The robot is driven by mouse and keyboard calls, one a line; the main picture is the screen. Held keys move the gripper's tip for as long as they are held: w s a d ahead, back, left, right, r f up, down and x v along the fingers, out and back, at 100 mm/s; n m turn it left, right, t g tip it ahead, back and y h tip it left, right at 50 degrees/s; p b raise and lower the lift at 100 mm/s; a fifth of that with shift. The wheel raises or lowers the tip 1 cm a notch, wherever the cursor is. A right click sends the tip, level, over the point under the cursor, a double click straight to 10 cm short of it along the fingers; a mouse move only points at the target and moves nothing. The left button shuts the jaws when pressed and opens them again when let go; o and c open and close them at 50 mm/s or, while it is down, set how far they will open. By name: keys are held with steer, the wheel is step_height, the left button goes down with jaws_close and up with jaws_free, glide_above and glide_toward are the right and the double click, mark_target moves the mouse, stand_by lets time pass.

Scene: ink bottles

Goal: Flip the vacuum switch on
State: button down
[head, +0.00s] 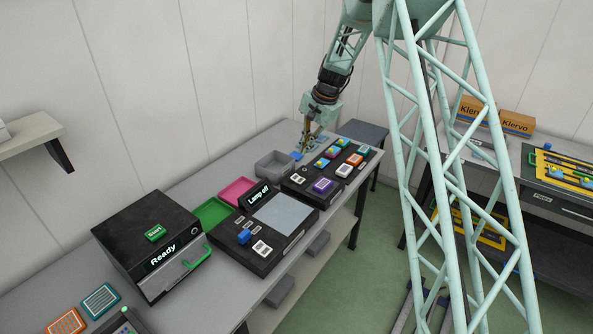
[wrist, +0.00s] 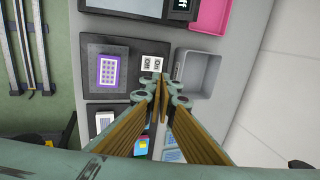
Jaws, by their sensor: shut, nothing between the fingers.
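A small white switch plate (head: 299,179) lies on a black panel (head: 291,188) at the far part of the bench. In the wrist view the white plate (wrist: 152,63) shows two dark marks side by side; its lettering is too small to read, so I cannot tell whether it is the vacuum switch. My gripper (head: 303,152) hangs over the back edge of the panels, pointing down. In the wrist view its fingertips (wrist: 160,80) are together and empty, just below the plate in the picture. Contact cannot be told.
A purple block (head: 323,186) sits beside the plate. A grey bin (head: 275,165) stands behind the panel, close to my gripper. Pink (head: 237,190) and green (head: 211,212) trays, a "Lamp off" panel (head: 258,195) and a black "Ready" box (head: 148,232) stand further left.

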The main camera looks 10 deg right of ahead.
steer(key=shift+f, duration=0.2)
steer(key=b, duration=0.1)
glide_toward(296, 177)
steer(key=x, duration=0.5)
steer(key=shift+w+a+f, duration=0.15)
steer(key=shift+w+a, duration=0.15)
steer(key=shift+a, duration=0.1)
steer(key=shift+w+a+f, duration=0.15)
steer(key=shift+w+f, duration=0.05)
steer(key=shift+f, duration=0.35)
steer(key=shift+w+a+f+b, duration=0.25)
steer(key=shift+f+b, duration=0.1)
steer(key=shift+f, duration=0.25)
steer(key=shift+r, duration=0.1)
steer(key=shift+s+d, duration=0.2)
steer(key=shift+s+d+r, duration=0.15)
steer(key=shift+s+d, duration=0.1)
steer(key=shift+s+d, duration=0.15)
